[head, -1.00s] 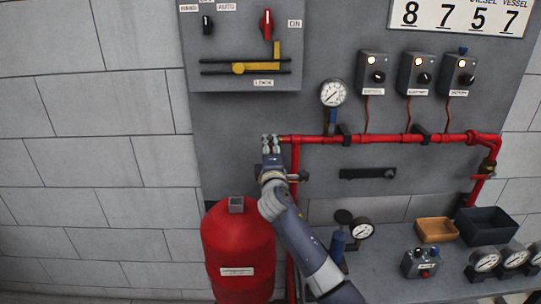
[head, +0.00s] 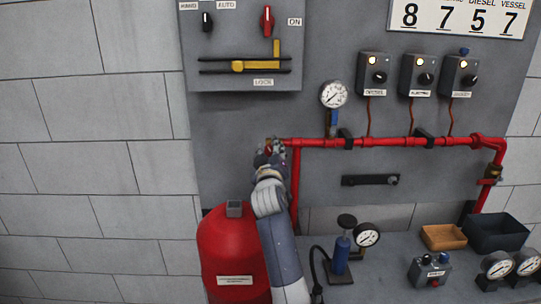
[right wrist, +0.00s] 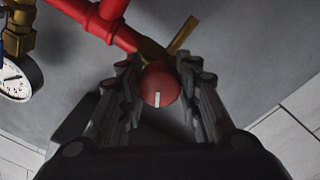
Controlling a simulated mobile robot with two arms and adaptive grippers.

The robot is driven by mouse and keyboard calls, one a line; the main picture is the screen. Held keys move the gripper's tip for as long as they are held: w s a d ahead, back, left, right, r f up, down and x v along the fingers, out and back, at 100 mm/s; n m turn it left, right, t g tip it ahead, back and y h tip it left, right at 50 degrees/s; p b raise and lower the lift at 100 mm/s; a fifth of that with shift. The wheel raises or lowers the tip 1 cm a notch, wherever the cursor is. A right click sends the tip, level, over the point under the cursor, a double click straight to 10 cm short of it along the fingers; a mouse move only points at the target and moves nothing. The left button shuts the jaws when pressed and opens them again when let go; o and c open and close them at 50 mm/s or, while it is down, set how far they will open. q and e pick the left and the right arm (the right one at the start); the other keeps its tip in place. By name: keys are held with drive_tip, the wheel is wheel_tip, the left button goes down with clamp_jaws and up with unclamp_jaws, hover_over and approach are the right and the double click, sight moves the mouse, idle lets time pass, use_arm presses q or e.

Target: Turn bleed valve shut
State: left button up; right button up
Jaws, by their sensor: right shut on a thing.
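The bleed valve's round red knob (right wrist: 158,84) sits between the two fingers of my right gripper (right wrist: 160,92) in the right wrist view. A short white mark on the knob points toward the bottom of that view. The fingers are shut on the knob from both sides. A brass part (right wrist: 182,36) sticks out behind it. In the head view my right gripper (head: 272,149) is at the left end of the red pipe (head: 380,142) and hides most of the knob. My left gripper is not in view.
A red vessel (head: 228,245) stands below, beside my right forearm. A pressure gauge (head: 334,94) stands above the pipe. A blue hand pump (head: 341,255), a wooden tray (head: 443,237) and a dark bin (head: 497,232) are on the bench to the right.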

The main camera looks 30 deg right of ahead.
drive_tip(key=m, duration=0.3)
drive_tip(key=shift+f+m+b, duration=0.1)
drive_tip(key=shift+m+b, duration=0.2)
drive_tip(key=shift+b, duration=0.05)
drive_tip(key=shift+m, duration=1.2)
drive_tip(key=o, duration=1.1)
